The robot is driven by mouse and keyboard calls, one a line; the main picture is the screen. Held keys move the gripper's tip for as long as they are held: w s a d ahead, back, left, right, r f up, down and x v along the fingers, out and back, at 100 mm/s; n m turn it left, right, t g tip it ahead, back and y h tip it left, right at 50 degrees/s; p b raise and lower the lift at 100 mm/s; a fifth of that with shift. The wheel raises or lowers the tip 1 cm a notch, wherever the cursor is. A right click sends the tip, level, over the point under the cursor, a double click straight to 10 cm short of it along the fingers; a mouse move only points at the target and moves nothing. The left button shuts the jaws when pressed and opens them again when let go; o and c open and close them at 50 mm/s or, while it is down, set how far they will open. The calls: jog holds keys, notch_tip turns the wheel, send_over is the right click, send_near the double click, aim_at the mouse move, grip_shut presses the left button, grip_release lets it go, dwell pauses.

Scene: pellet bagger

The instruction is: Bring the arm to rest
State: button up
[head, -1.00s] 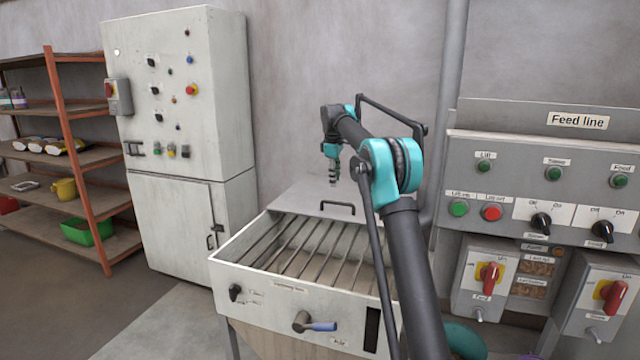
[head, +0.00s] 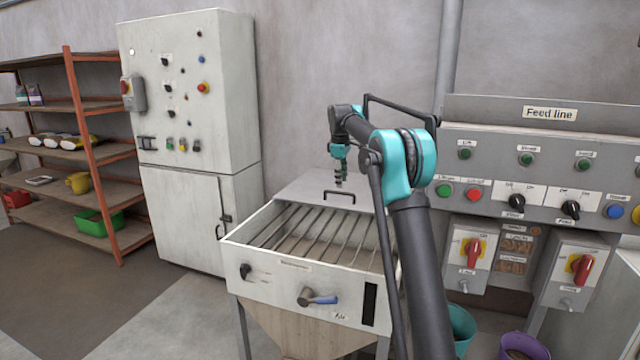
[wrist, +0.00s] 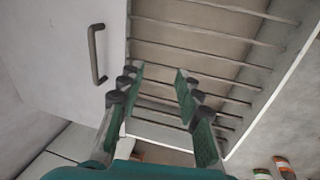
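My arm rises at the right of centre in the head view and bends over the grated hopper (head: 262,281). My gripper (head: 339,182) hangs pointing down near the hopper's back lid (head: 310,187). In the wrist view my gripper (wrist: 160,75) is open, with its two green fingers apart and nothing between them. Beyond the fingers are the hopper's bars (wrist: 200,52) and the lid with its dark handle (wrist: 96,54). The fingers appear clear of the bars.
A grey control cabinet (head: 185,90) and an orange shelf rack (head: 92,150) stand at the left. The Feed line panel (head: 480,140) with red-handled switches is at the right. A teal bin (head: 461,325) and a purple bin (head: 522,345) stand below it. Floor at left is clear.

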jog(key=s+d+f+m, duration=0.2)
jog(key=s+d, duration=0.1)
jog(key=s, duration=0.5)
jog(key=s+d+f+m+t, duration=0.1)
jog(key=s+d+f+m, duration=0.15)
jog(key=s, duration=0.45)
jog(key=s+d+f+m, duration=0.2)
jog(key=s, duration=0.6)
jog(key=s+d+f+m, duration=0.1)
jog(key=s+f, duration=0.4)
jog(key=s, duration=0.5)
jog(key=s+d+f+m, duration=0.1)
jog(key=s+f+m, duration=0.2)
jog(key=s+f, duration=0.3)
jog(key=s+d+f+m+t, duration=0.1)
jog(key=s+f, duration=0.4)
jog(key=s, duration=0.9)
jog(key=shift+s+d+f+m+y, duration=0.15)
jog(key=shift+d+f+m+y, duration=0.2)
jog(key=shift+m, duration=0.5)
jog(key=shift+a+r, duration=0.1)
jog(key=shift+r, duration=0.05)
